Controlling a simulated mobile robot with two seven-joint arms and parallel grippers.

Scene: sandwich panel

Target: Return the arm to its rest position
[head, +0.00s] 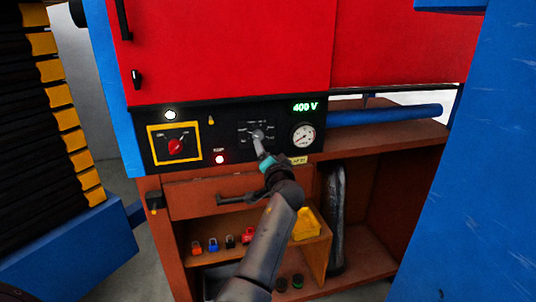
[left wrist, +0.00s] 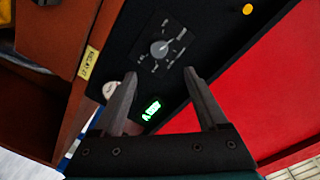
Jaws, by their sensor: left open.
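My left arm reaches up from the bottom of the head view, and its gripper (head: 262,148) is in front of the black control panel (head: 232,146). In the left wrist view the gripper (left wrist: 159,73) is open, with nothing between its two fingers. A grey rotary selector knob (left wrist: 159,48) with white labels around it lies just beyond the fingertips and appears apart from them. In the head view the gripper partly covers that selector. The panel also carries a red switch on a yellow plate (head: 175,145), a round gauge (head: 303,136) and a green "400 V" display (head: 305,107). My right gripper is not in view.
A red cabinet (head: 230,50) rises above the panel. Below are a drawer with a dark handle (head: 240,198), and a shelf with several small coloured padlocks (head: 213,245) and a yellow bin (head: 307,222). A blue tube (head: 385,114) lies right of the panel. Blue structures flank both sides.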

